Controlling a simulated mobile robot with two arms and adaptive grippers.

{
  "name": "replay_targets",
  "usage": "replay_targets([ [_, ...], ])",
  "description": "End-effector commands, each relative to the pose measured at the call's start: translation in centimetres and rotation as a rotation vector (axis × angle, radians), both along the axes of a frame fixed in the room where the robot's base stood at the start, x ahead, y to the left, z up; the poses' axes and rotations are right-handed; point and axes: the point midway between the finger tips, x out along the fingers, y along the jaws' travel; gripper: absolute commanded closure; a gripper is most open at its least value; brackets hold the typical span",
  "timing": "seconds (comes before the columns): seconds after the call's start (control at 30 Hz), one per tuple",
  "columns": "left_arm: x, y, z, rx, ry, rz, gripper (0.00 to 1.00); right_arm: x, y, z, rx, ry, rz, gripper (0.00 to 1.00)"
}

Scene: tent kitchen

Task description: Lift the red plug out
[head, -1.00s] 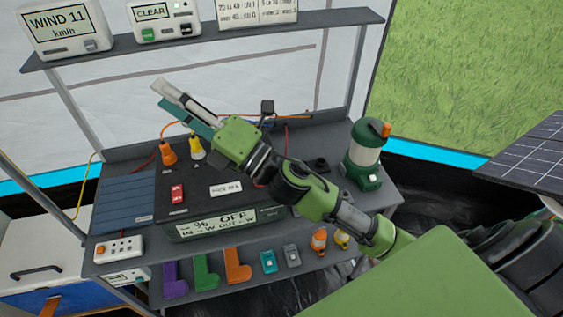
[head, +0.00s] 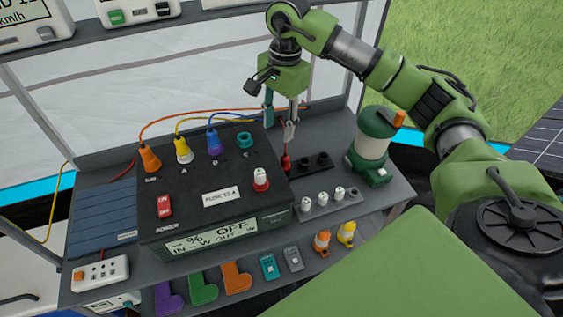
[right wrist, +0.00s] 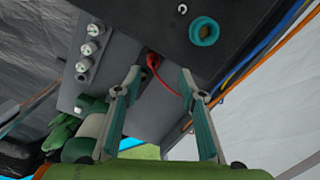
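The red plug (head: 286,163) stands in a dark socket strip (head: 314,168) on the shelf, right of the black power box. Its red cable rises from it and passes behind my gripper. My right gripper (head: 280,124) points down above the plug, fingers apart and empty. In the right wrist view the red plug (right wrist: 153,62) and cable show between and beyond the open fingers (right wrist: 159,78), apart from them. The plug's lower end is hidden in the strip. My left gripper is not in view.
The black power box (head: 160,226) carries orange (head: 149,158), yellow (head: 183,151) and blue (head: 214,143) plugs and an open teal socket (head: 245,140). A grey strip with white-topped pieces (head: 330,204) is in front. A green lantern (head: 372,150) stands at right.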

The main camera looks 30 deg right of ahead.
Motion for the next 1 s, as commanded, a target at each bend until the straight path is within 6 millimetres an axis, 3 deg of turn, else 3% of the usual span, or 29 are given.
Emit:
replay_targets([
  [0.1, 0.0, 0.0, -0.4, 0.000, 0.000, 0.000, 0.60, -0.3, -2.2, 0.1, -0.063, 0.018, -0.010, 0.63],
  [0.2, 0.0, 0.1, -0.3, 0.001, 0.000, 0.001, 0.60, -0.5, -2.7, -0.9, -0.076, 0.026, -0.011, 0.63],
  [0.5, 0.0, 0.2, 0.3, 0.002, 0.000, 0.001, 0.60, -0.5, -2.5, -6.5, -0.073, 0.027, -0.012, 0.63],
  [0.77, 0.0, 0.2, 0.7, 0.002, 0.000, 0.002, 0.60, -0.5, -2.3, -8.6, -0.071, 0.023, -0.009, 0.63],
  [1.0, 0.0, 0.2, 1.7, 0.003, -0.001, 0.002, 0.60, -0.6, -1.8, -12.0, -0.071, 0.026, -0.010, 0.63],
])
